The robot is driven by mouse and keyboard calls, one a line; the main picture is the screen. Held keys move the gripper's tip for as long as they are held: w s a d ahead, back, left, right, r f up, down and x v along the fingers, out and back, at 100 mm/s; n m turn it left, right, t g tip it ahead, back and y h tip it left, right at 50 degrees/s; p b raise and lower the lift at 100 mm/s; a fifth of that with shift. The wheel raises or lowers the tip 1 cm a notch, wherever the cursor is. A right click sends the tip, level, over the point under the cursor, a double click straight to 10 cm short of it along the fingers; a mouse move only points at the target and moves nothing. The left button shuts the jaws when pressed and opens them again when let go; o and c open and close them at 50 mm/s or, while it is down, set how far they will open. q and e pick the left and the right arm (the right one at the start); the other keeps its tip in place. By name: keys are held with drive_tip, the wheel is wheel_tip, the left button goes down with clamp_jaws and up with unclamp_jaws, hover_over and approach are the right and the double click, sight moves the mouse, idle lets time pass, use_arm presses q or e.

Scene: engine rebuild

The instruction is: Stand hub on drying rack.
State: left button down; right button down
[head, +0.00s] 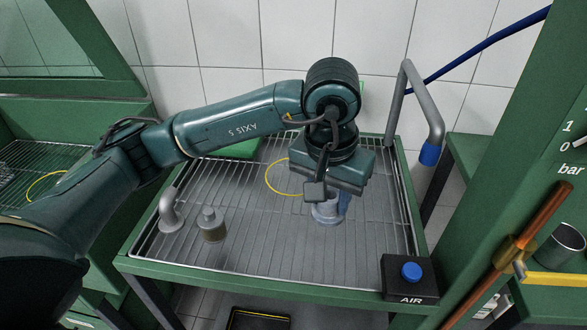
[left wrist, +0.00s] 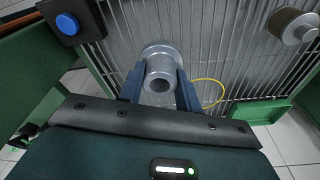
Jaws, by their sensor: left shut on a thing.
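The grey hub (head: 325,212), a short tube on a wider round flange, is at the right half of the wire drying rack (head: 250,258). My left gripper (head: 335,198) comes down over it and is shut on its tube. In the left wrist view the hub (left wrist: 160,77) sits between the two blue fingers (left wrist: 160,88), its open tube end facing the camera and its flange toward the wires. I cannot tell whether the flange touches the rack. A yellow ring (head: 270,186) lies on the rack to the left of the hub, partly hidden by my gripper.
A grey-topped cylinder (head: 211,224) and a grey pipe elbow (head: 171,212) stand at the rack's left. The AIR box with a blue button (head: 411,272) is at the front right corner. A grey bent pipe (head: 430,120) rises at the right. The front middle wires are bare.

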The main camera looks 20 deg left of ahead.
use_arm(q)
drive_tip(key=shift+w+f, duration=0.25)
drive_tip(key=shift+w, duration=0.15)
drive_tip(key=f, duration=0.5)
drive_tip(key=shift+s+p, duration=0.25)
drive_tip(key=shift+p, duration=0.05)
wheel_tip(320, 180, down, 4)
drive_tip(key=shift+f, duration=0.2)
use_arm(e)
drive_tip(key=shift+w+r, duration=0.15)
drive_tip(key=shift+r, duration=0.15)
drive_tip(key=shift+f, duration=0.1)
use_arm(q)
drive_tip(key=shift+f, duration=0.25)
drive_tip(key=c, duration=1)
unclamp_jaws()
drive_tip(key=shift+r, duration=0.1)
drive_tip(key=shift+o, duration=0.2)
use_arm(e)
drive_tip(key=shift+w, duration=0.1)
